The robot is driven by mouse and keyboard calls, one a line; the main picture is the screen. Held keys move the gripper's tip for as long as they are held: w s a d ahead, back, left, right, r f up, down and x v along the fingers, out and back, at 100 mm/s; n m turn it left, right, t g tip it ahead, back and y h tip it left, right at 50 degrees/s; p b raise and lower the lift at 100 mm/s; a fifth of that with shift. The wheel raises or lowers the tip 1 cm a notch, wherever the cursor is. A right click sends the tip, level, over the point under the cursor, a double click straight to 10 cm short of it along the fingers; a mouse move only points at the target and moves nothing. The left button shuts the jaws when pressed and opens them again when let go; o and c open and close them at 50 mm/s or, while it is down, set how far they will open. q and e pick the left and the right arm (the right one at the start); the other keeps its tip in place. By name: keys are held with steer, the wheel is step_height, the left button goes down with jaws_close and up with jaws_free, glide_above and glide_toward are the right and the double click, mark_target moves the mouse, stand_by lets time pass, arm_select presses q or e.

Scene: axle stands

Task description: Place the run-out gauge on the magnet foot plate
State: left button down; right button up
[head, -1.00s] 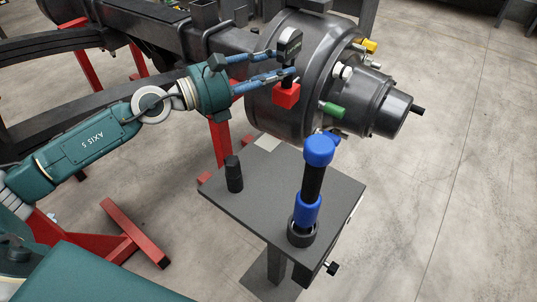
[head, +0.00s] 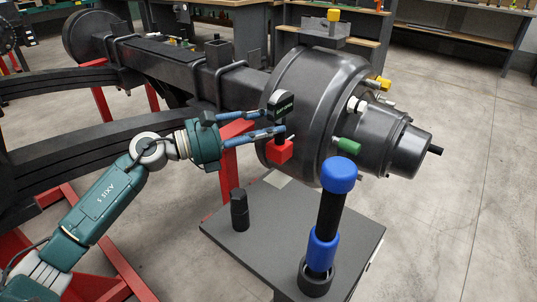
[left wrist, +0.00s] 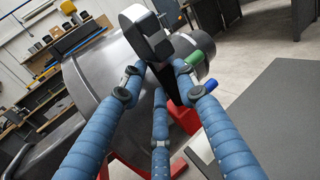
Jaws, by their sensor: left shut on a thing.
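The run-out gauge has a black head (head: 281,104) with a pale face and a red block foot (head: 279,151). My left gripper (head: 282,122) is shut on it below the head and holds it upright, in front of the big grey drum. In the left wrist view the gauge's head (left wrist: 145,32) shows between the blue fingers, with red behind them. A pale flat patch (head: 281,180) lies on the dark stand top below the gauge. I cannot tell which is the magnet foot plate. My right gripper is out of view.
The grey drum (head: 300,85) with green, white and yellow knobs is close beside the gauge. On the stand top (head: 255,240) stand a short black cylinder (head: 239,212) and a tall blue-and-black handle (head: 329,220). The stand top between them is bare.

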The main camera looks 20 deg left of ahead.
mark_target(268, 158)
arm_select(q)
step_height(268, 158, down, 7)
steer(key=shift+r+b, duration=0.15)
steer(key=shift+b, duration=0.35)
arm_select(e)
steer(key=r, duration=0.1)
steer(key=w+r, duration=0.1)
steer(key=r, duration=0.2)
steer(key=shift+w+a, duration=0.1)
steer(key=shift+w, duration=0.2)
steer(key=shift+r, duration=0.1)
arm_select(q)
steer(key=c, duration=1.3)
jaws_free()
steer(key=shift+f, duration=0.2)
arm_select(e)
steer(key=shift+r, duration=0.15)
arm_select(q)
steer(key=b+v, duration=0.1)
steer(key=v, duration=1.1)
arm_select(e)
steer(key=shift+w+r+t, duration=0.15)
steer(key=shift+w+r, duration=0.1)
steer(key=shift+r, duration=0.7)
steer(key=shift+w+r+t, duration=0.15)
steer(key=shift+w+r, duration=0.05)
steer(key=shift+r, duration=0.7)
